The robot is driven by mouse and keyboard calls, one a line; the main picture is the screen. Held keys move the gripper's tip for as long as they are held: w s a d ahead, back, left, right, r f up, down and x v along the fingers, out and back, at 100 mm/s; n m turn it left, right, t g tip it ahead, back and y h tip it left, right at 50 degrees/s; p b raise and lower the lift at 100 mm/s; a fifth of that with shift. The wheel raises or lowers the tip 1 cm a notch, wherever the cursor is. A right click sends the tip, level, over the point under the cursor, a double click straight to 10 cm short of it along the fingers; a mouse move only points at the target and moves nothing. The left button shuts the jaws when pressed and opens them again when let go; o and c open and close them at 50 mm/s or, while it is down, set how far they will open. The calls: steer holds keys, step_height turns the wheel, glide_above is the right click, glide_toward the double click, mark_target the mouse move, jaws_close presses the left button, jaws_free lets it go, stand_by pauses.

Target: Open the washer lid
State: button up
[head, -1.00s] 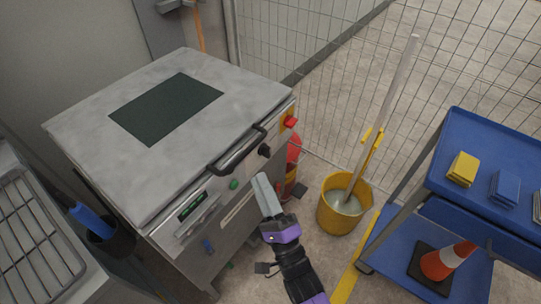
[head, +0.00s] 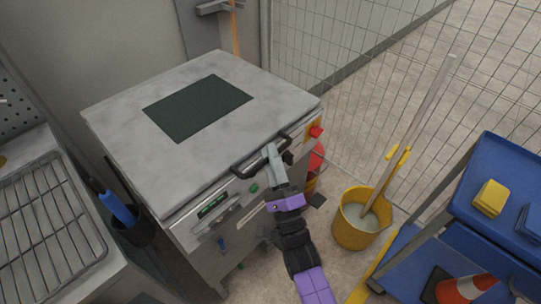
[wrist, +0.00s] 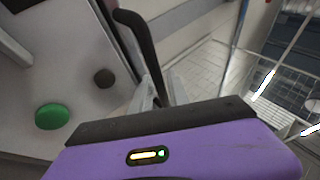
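The washer lid (head: 262,82) is a grey metal top with a dark rectangular panel; it lies flat and closed on the washer. Its black bar handle (head: 246,170) runs along the front edge, and it also shows in the wrist view (wrist: 143,45). My gripper (head: 271,150) is at the right part of the handle. In the wrist view my gripper's two pale fingers (wrist: 162,92) stand apart, with the handle bar passing down between them. I cannot see whether either finger touches the bar.
A green button (head: 254,188) and a red button (head: 316,131) are on the washer's front. A yellow mop bucket (head: 352,232) and a blue cart (head: 470,205) stand to the right. A wire rack (head: 45,225) is at the left. A mesh fence (head: 345,100) stands behind.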

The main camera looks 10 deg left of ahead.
jaws_close()
stand_by(1.4)
